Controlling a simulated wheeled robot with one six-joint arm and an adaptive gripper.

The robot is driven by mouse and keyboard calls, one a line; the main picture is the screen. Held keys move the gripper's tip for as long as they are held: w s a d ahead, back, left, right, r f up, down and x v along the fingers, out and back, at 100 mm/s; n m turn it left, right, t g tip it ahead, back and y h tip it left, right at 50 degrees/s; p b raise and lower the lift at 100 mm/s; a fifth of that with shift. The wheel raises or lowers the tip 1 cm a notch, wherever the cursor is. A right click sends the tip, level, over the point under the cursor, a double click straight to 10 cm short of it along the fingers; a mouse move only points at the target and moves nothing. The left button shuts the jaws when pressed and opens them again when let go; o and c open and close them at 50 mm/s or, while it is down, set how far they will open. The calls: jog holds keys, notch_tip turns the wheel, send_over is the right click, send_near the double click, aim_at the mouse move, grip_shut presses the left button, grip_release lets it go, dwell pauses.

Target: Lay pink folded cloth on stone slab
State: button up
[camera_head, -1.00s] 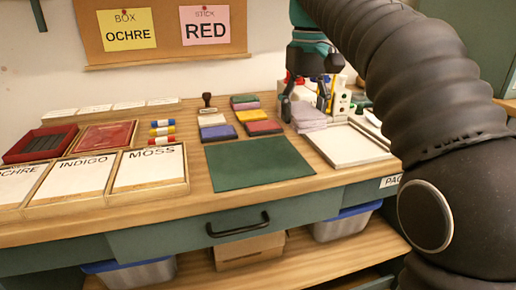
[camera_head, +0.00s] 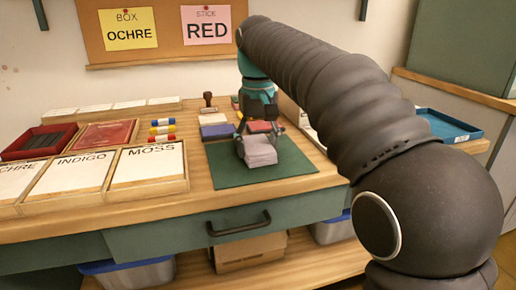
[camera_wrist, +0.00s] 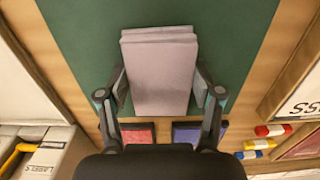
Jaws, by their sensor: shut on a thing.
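The folded cloth (camera_head: 261,152), a pale greyish pink stack of layers, is over the dark green mat (camera_head: 225,175). It also shows in the wrist view (camera_wrist: 160,75). My gripper (camera_wrist: 162,92) is shut on it, with one finger against each side. In the head view my gripper (camera_head: 258,138) stands above and around the cloth. I cannot tell whether the cloth touches the mat or hangs just above it. I cannot surely tell which thing is the stone slab; a pale flat panel (camera_wrist: 28,65) lies beside the mat in the wrist view, mostly hidden by my arm in the head view.
Coloured pads (camera_head: 216,131) and a stamp (camera_head: 208,102) stand behind the mat. Coloured sticks (camera_head: 162,130), a red tray (camera_head: 40,142) and labelled panels (camera_head: 148,166) are on the left. A blue tray (camera_head: 448,125) is at the right. The mat around the cloth is clear.

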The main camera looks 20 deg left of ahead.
jog(key=shift+f, duration=0.1)
jog(key=o, duration=1.1)
jog(key=shift+f, duration=0.1)
jog(key=shift+c, duration=0.2)
